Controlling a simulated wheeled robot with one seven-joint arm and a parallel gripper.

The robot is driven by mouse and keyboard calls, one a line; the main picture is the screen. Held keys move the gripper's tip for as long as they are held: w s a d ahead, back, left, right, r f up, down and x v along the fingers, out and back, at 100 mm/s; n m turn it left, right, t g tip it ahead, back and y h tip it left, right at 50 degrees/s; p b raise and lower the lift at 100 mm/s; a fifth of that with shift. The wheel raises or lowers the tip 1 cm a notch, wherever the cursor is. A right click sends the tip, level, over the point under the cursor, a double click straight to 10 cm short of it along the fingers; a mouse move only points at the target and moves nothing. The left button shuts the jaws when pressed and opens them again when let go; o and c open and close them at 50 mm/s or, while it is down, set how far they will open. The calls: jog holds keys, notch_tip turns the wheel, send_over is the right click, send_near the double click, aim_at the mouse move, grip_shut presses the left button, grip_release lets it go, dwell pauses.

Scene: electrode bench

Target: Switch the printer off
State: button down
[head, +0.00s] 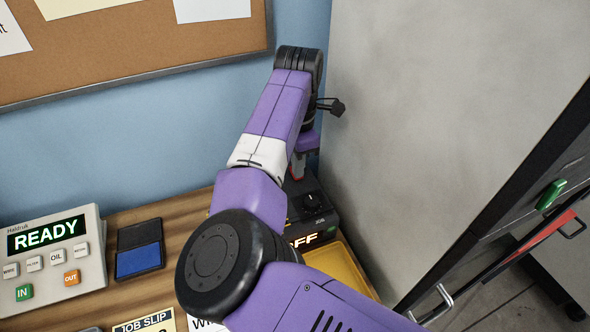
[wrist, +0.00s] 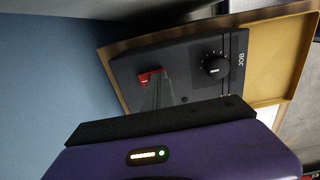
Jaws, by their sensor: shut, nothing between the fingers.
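A dark box (head: 322,222), seemingly the printer, stands on the bench against the grey cabinet, partly behind my arm. A lit panel (head: 303,240) at its front shows the letters "FF"; any letters before them are hidden. In the wrist view, the box's top (wrist: 195,58) carries a red switch (wrist: 150,76) and a black knob (wrist: 214,66) beside the word "JOB". My gripper (wrist: 157,92) is shut and empty, its fingertips at or just beside the red switch. I cannot tell whether they touch it. In the head view, my gripper (head: 298,172) points down over the box's back part.
A yellow tray (head: 342,268) lies in front of the box. A grey cabinet (head: 410,120) rises close on the right, a blue wall behind. A control panel (head: 52,255) reading "READY" and a blue pad (head: 139,260) are on the left of the bench.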

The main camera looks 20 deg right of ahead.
notch_tip(320, 180, up, 7)
jog(key=p, duration=0.7)
jog(key=shift+f, duration=0.1)
dwell(0.7)
